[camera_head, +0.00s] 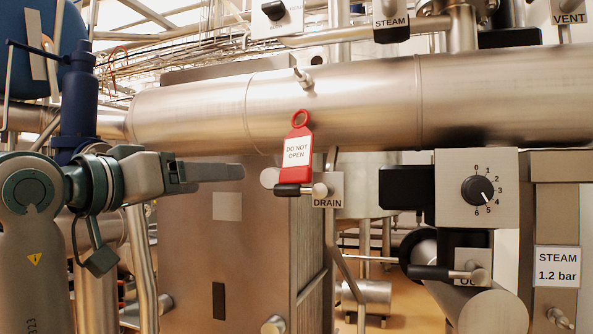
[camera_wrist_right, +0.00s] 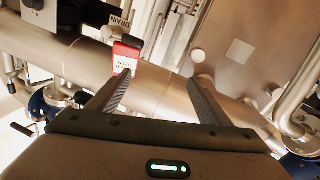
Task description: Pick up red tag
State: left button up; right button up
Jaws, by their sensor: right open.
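The red tag (camera_head: 296,150) has a white "DO NOT OPEN" label and a ring at its top. In the head view it is upright in front of the big steel pipe, just above the black DRAIN handle (camera_head: 293,190). What holds its ring is unclear. In the right wrist view the tag (camera_wrist_right: 127,54) appears upside down by the left fingertip; contact cannot be told. My right gripper (camera_wrist_right: 161,74) is open, with nothing seen between its fingers. My left gripper (camera_head: 215,173) is left of the tag, apart from it and seen edge-on, so its opening is hidden.
The big steel pipe (camera_head: 345,98) runs across behind the tag, with a short peg (camera_head: 303,78) above it. A dial box (camera_head: 476,189) and another black-handled valve (camera_head: 430,272) stand to the right. A steel cabinet (camera_head: 235,255) is below. Open space is tight around the DRAIN plate.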

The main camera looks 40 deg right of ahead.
jog(key=s+r+m+g, duration=0.1)
jog(key=s+r+m, duration=0.1)
jog(key=s+r, duration=0.2)
jog(key=s, duration=0.3)
jog(key=shift+s+a+m+g, duration=0.25)
jog(key=shift+s+m+g, duration=0.05)
jog(key=shift+s, duration=0.05)
pick_arm(q)
jog(key=f, duration=0.2)
jog(key=f+p, duration=0.1)
jog(key=s+f, duration=0.1)
jog(key=f, duration=0.1)
jog(key=shift+a+f+p, duration=0.25)
jog(key=shift+f+p, duration=0.1)
jog(key=shift+p, duration=0.05)
pick_arm(e)
send_near(296, 161)
jog(key=x, duration=0.5)
jog(key=shift+s+r, duration=0.2)
jog(key=shift+r, duration=0.2)
pick_arm(q)
jog(key=shift+s, duration=0.1)
pick_arm(e)
jog(key=shift+d, duration=0.1)
